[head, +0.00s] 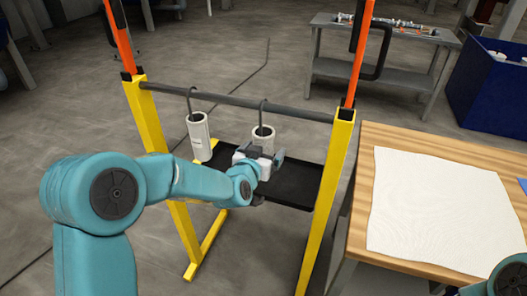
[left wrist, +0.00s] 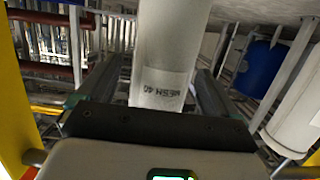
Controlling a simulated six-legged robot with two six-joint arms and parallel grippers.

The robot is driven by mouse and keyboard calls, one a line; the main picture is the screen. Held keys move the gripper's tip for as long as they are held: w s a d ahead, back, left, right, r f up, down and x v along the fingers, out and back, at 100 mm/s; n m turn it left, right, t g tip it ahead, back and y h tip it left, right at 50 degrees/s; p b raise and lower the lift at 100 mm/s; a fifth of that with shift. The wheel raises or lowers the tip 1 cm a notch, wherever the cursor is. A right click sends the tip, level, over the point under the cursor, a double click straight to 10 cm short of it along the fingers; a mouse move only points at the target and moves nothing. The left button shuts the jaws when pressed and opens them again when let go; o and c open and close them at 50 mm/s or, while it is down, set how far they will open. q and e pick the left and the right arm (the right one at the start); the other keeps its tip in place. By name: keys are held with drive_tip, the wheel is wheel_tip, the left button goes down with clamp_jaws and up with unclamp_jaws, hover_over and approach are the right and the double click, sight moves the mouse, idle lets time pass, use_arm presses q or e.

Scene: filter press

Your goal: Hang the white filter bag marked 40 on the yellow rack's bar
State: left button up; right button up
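The white filter bag marked 40 (head: 263,137) hangs upright by its dark hook from the bar (head: 232,101) of the yellow rack (head: 148,113). Its lower part is hidden behind my left gripper (head: 262,157). In the left wrist view the bag (left wrist: 168,45), with its "MESH 40" label upside down, is between the two fingers of my left gripper (left wrist: 162,78). The fingers are open, with narrow gaps beside the bag. My right gripper is out of view; only part of my right arm shows at the lower right of the head view.
A second white bag (head: 199,137) hangs from the bar to the left; it also shows in the left wrist view (left wrist: 300,115). A black tray (head: 292,183) spans the rack below. A wooden table (head: 390,137) with a white cloth (head: 437,205) stands close on the right.

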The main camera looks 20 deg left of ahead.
use_arm(q)
drive_tip(key=b+v, duration=0.1)
drive_tip(key=v, duration=1.5)
drive_tip(key=s+d+f+g+p, duration=0.1)
drive_tip(key=s+f+g+p, duration=0.2)
drive_tip(key=f, duration=0.8)
drive_tip(key=s+f+g+p, duration=0.15)
drive_tip(key=f+g, duration=0.25)
drive_tip(key=f, duration=0.6)
drive_tip(key=s+d+f+n+g+h, duration=0.1)
drive_tip(key=s+d+f+g, duration=0.2)
drive_tip(key=s, duration=0.5)
drive_tip(key=s+d+f+n+g+h, duration=0.1)
drive_tip(key=s+d+f+g+h, duration=0.1)
drive_tip(key=s+f, duration=0.6)
drive_tip(key=shift+s+d+g, duration=0.25)
drive_tip(key=shift+d+g, duration=0.45)
drive_tip(key=shift+g, duration=0.7)
drive_tip(key=shift+f, duration=0.15)
